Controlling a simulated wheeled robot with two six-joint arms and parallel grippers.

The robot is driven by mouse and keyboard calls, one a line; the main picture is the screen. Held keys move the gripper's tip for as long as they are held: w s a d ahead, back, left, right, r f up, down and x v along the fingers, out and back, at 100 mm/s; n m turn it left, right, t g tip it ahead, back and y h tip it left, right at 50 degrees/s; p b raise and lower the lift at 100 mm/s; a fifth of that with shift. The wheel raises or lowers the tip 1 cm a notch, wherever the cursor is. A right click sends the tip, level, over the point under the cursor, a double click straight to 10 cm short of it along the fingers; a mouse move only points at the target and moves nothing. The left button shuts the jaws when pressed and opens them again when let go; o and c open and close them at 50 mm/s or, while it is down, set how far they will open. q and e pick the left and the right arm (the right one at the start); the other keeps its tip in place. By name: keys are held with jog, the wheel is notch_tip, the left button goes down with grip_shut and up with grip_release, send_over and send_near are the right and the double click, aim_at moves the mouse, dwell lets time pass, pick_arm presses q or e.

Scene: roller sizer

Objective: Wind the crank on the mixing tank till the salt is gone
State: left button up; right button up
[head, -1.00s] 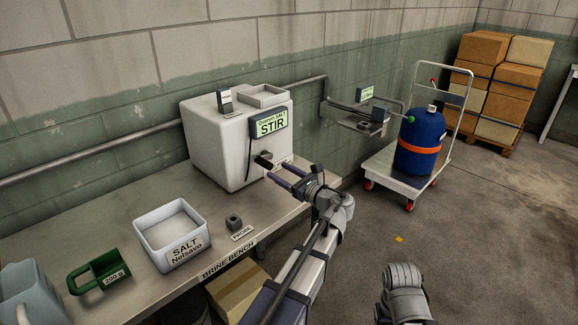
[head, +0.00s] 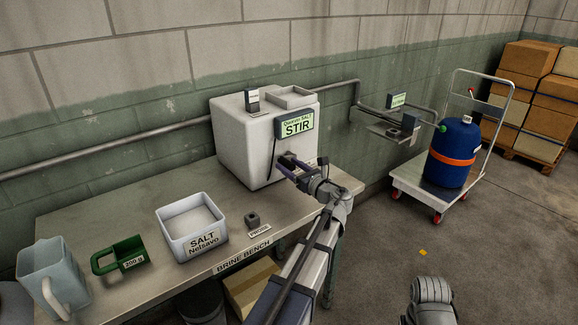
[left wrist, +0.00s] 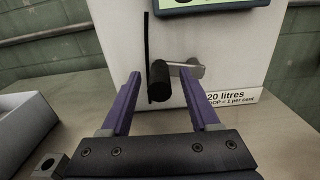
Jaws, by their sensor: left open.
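The white mixing tank (head: 240,150) stands on the bench, with a lit display (head: 296,125) reading "STIR" on its front. Its crank has a black knob (left wrist: 160,82) on a grey arm (left wrist: 186,70), seen in the left wrist view. My left gripper (head: 289,167) is at the tank's front; it also shows in the left wrist view (left wrist: 160,88). Its purple fingers are open, one on each side of the knob, with a gap on both sides. The salt inside the tank is hidden.
On the brine bench (head: 150,210) are a white salt tub (head: 193,250), a green scoop (head: 121,256), a pale jug (head: 50,275) and a small dark holder (head: 253,220). A trolley (head: 412,190) with a blue drum (head: 450,168) stands to the right.

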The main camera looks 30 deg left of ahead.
pick_arm(q)
jog(key=shift+w+a, duration=0.1)
jog(key=shift+a, duration=0.2)
jog(key=shift+c, duration=0.4)
grip_shut()
